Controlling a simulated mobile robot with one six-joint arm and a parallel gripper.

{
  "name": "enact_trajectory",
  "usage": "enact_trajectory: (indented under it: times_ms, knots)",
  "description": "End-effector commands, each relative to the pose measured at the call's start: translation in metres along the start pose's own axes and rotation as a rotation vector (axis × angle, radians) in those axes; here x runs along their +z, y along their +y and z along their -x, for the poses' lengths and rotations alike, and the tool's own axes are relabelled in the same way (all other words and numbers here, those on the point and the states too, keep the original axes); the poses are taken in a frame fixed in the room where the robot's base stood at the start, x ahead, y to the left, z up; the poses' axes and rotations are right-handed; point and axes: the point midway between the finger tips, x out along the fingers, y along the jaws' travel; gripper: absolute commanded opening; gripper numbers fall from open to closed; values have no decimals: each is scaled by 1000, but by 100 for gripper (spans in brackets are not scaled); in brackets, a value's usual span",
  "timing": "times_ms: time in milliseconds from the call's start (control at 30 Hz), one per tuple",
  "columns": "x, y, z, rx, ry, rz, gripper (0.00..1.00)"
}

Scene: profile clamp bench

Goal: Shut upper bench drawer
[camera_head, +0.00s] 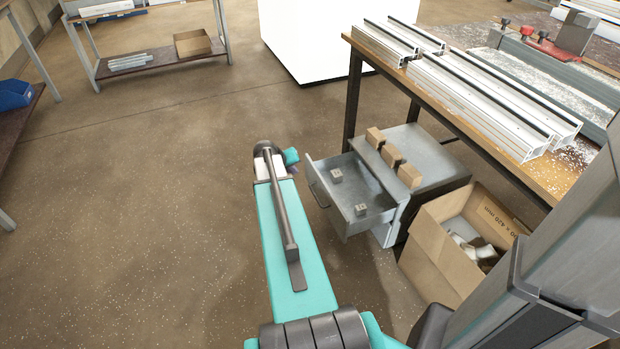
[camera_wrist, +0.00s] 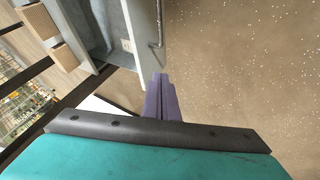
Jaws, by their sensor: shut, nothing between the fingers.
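The upper bench drawer (camera_head: 352,218) stands pulled out of the grey cabinet (camera_head: 425,150) under the bench. Its front panel with a bar handle (camera_head: 316,186) faces left, towards my arm. Two small grey blocks lie inside it. In the wrist view the drawer front (camera_wrist: 143,30) and its handle (camera_wrist: 159,30) show at the top centre. My gripper (camera_wrist: 160,78) is shut and empty, its purple fingers pointing at the area by the handle, with no clear contact. In the head view my gripper (camera_head: 294,168) is mostly hidden by my arm, left of the drawer front.
Several wooden blocks (camera_head: 392,156) sit on the cabinet top. A cardboard box (camera_head: 440,255) stands right of the drawer. The workbench (camera_head: 545,185) with metal profiles (camera_head: 480,95) overhangs the cabinet. The floor left of the drawer is clear.

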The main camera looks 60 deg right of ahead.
Motion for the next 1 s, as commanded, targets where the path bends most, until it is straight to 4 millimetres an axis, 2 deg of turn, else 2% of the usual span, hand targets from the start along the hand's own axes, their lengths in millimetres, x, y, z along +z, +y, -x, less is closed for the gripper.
enact_trajectory:
  times_ms: [367,567,767,1000]
  knots:
    - [-1,2,0,2,2,-2,0]
    - [-1,2,-9,2,1,-2,0]
    - [-1,2,-29,2,-1,-3,0]
    - [-1,2,-62,2,-1,-2,0]
